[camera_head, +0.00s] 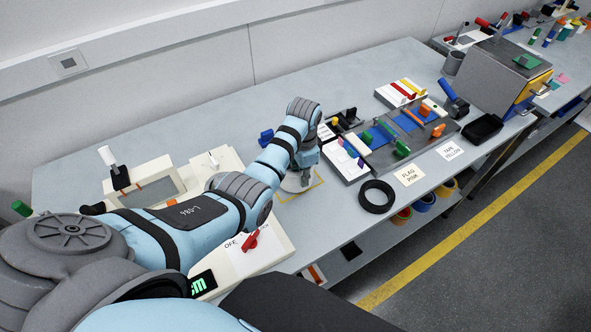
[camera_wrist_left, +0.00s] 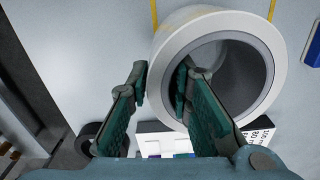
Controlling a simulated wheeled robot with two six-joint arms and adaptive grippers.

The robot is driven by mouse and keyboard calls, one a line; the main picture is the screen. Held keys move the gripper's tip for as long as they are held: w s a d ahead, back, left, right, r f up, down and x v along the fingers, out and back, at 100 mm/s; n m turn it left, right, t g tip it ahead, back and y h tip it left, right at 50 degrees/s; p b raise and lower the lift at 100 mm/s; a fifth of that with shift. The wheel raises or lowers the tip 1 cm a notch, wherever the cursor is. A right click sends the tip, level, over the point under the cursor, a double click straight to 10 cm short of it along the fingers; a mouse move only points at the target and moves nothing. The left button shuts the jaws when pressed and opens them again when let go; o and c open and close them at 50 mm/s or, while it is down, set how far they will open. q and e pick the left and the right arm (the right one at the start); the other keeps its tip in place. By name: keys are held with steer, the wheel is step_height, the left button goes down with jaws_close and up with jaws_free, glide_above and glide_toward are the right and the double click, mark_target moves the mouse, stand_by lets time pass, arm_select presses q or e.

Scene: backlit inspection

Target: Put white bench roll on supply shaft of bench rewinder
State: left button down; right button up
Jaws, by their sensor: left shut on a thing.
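The white bench roll (camera_head: 294,185) sits at a yellow outline on the bench, mostly behind my left gripper (camera_head: 307,178) in the head view. In the left wrist view, the roll (camera_wrist_left: 272,75) shows its open grey core. My left gripper (camera_wrist_left: 163,82) is shut on the roll's wall, one finger inside the core and the other outside. The cream bench rewinder (camera_head: 268,258) stands left of the roll, partly hidden by my left arm. A short upright post shows on its back part; I cannot tell for sure which part is the supply shaft. My right gripper is not in view.
A black ring (camera_head: 376,196) lies right of the roll near the bench's front edge. A grey tray (camera_head: 437,131) with coloured tools and a white box (camera_head: 343,165) stand beyond it. A red switch (camera_head: 250,240) rises from the rewinder.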

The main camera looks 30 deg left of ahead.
arm_select(q)
steer(key=shift+w+r, duration=0.1)
steer(key=shift+r, duration=2.05)
steer(key=c, duration=2)
jaws_free()
jaws_close()
